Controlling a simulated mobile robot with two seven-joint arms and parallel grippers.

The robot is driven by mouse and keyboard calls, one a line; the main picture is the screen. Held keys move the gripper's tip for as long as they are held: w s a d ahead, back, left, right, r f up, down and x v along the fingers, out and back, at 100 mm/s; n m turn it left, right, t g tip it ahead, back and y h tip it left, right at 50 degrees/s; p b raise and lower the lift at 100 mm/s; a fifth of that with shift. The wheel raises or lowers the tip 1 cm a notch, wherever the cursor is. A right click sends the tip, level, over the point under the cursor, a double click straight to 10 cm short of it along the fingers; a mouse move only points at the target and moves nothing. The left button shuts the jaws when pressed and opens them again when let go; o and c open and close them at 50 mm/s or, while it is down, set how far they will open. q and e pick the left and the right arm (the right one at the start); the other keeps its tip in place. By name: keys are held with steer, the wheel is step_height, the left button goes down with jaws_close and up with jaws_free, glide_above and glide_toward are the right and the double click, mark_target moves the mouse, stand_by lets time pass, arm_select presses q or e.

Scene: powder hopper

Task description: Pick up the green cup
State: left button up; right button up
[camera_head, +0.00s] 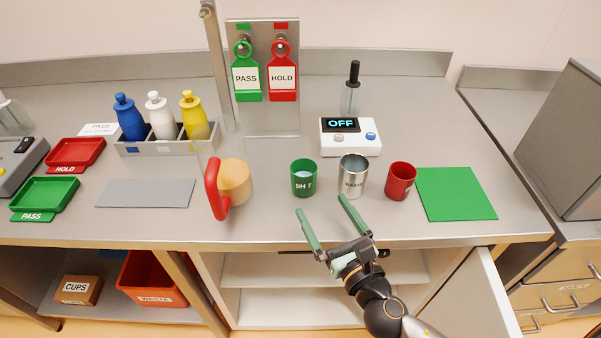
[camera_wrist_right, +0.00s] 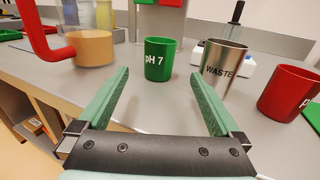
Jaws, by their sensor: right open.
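In the wrist view the right gripper (camera_wrist_right: 162,85) shows both fingers spread wide. My left gripper is not in view.
A metal waste cup (camera_head: 353,177) and a red cup (camera_head: 401,181) stand right of the green cup. An orange vessel with a red handle (camera_head: 232,184) stands left. A probe meter (camera_head: 350,138) is behind. A green mat (camera_head: 455,193) lies at right.

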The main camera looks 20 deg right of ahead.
mark_target(309, 184)
steer(key=w, duration=0.4)
steer(key=shift+w+a+p, duration=0.25)
steer(key=shift+w+p, duration=0.05)
steer(key=shift+w, duration=0.1)
steer(key=shift+w+a+r+p, duration=0.1)
steer(key=shift+w+a+p, duration=0.1)
steer(key=shift+w, duration=1.2)
steer(key=shift+w+a+r+p, duration=0.1)
steer(key=shift+w+p, duration=0.05)
steer(key=shift+w, duration=1.25)
steer(key=shift+c, duration=0.2)
steer(key=c, duration=1.4)
